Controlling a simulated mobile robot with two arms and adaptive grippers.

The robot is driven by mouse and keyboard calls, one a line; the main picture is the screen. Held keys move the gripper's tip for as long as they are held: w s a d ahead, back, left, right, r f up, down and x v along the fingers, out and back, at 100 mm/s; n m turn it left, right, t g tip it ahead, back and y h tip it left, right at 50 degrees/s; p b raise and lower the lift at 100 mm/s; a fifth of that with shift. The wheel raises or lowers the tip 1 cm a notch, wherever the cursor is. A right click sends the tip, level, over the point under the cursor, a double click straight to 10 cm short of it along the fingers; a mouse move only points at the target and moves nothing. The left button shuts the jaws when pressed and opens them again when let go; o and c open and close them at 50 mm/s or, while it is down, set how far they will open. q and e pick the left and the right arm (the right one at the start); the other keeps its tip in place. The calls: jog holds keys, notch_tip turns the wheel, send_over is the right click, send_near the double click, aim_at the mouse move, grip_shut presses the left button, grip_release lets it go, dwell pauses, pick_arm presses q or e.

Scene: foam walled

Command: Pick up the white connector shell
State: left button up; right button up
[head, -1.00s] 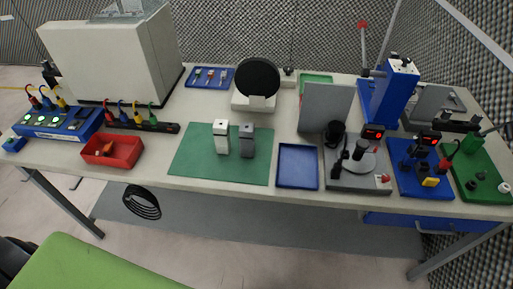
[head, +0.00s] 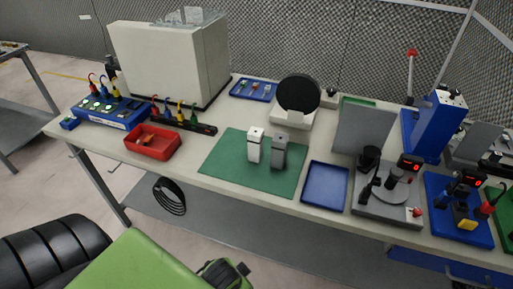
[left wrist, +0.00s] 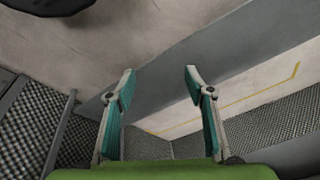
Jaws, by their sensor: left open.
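The white connector shell (head: 255,145) stands upright on the green mat (head: 226,165) on the bench, in the head view. A similar grey shell (head: 279,151) stands close on its right, with a narrow gap at most. My left gripper (left wrist: 162,84) shows in the left wrist view with its two teal-padded fingers spread apart and nothing between them. Neither shell shows in the left wrist view. My right gripper cannot be made out in either view.
A red bin (head: 166,155) lies left of the mat and a blue tray (head: 325,202) right of it. A black disc on a white stand (head: 297,98) is behind. A grey fixture (head: 388,207) and blue press (head: 437,125) occupy the right. The bench's front edge runs below the mat.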

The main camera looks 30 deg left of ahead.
pick_arm(q)
jog(key=w+a+r+m+t+y, duration=0.2)
jog(key=w+a+r+m+y, duration=0.15)
jog(key=a+r, duration=0.4)
jog(key=m+t+y, duration=0.1)
jog(key=m+t, duration=1.1)
jog(key=m, duration=1.2)
send_near(253, 146)
jog(key=shift+s+a+r+b, duration=0.15)
jog(key=shift+s+r, duration=0.05)
jog(key=shift+s, duration=0.35)
jog(key=shift+s+a+r+b, duration=0.1)
jog(key=shift+s+r+b, duration=0.05)
jog(key=shift+s, duration=0.35)
jog(key=shift+w+d+m+h, duration=0.25)
jog(key=shift+m+h, duration=0.1)
jog(key=shift+m, duration=0.6)
jog(key=shift+w+m, duration=0.2)
jog(key=shift+m, duration=0.1)
jog(key=p+x, duration=0.2)
jog(key=x, duration=0.5)
jog(key=shift+w, duration=0.25)
jog(key=shift+p+x, duration=0.35)
jog(key=shift+x, duration=2.6)
jog(key=shift+f, duration=0.15)
